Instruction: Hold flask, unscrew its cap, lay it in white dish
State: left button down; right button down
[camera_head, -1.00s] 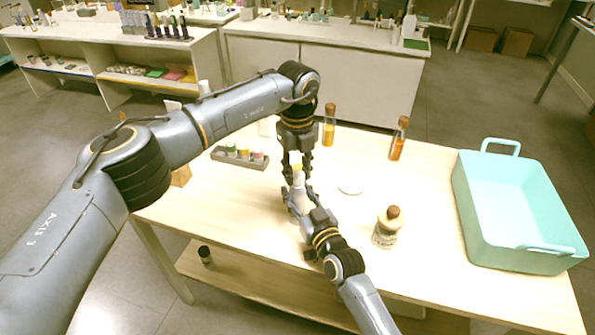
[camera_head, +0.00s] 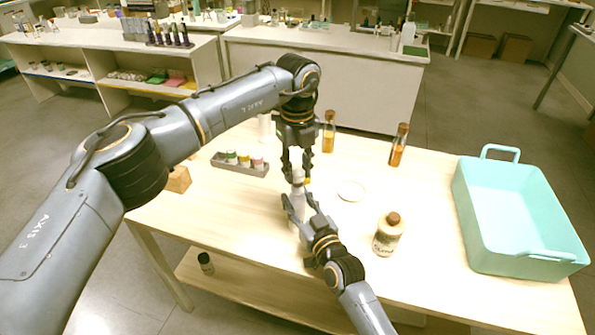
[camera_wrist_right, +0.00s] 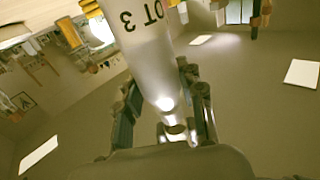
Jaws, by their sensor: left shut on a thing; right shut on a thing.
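The pale flask (camera_head: 298,177) stands near the middle of the table, mostly hidden by the grippers. In the right wrist view the grey-white flask body (camera_wrist_right: 150,55) with dark lettering lies between my right fingers. My right gripper (camera_head: 298,208) is shut on it low down, coming from the front. My left gripper (camera_head: 297,180) points down over the flask's top and is shut on the cap; its fingers hide most of the cap, and only a small yellow patch shows beside them. The white dish (camera_head: 351,191) lies flat and empty to the right of the flask.
A grey rack (camera_head: 240,167) with several small jars is at the left. Two amber bottles (camera_head: 329,132) (camera_head: 398,146) stand behind. A corked bottle (camera_head: 387,237) stands front right, before a turquoise bin (camera_head: 480,235). A wooden block (camera_head: 178,180) sits at the left edge.

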pick_arm(q)
jog(key=shift+r, duration=1.5)
pick_arm(e)
jog(key=c, duration=0.7)
grip_release()
jog(key=shift+c, duration=0.2)
jog(key=shift+s, duration=0.1)
